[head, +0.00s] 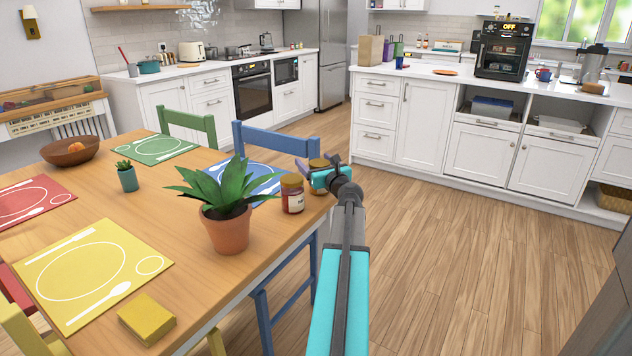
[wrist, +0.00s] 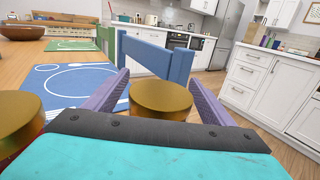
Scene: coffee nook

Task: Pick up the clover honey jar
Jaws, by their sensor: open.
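Two gold-lidded jars stand on the right edge of the wooden dining table. The left jar (head: 292,194) has dark red sides and a pale label too small to read; its lid shows at the left of the wrist view (wrist: 14,112). The right jar (head: 319,187) looks amber-brown and is partly hidden by my gripper (head: 322,175). In the wrist view this right jar's gold lid (wrist: 160,97) sits between the two purple fingers of my gripper (wrist: 157,78). The fingers are open around it, not visibly closed on it. I cannot read which label says clover honey.
A potted plant (head: 228,232) stands just left of the jars. A blue placemat (head: 255,178) lies behind them, and a blue chair (head: 275,140) stands at the table's far side. The floor right of the table is clear up to the white counter (head: 425,120).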

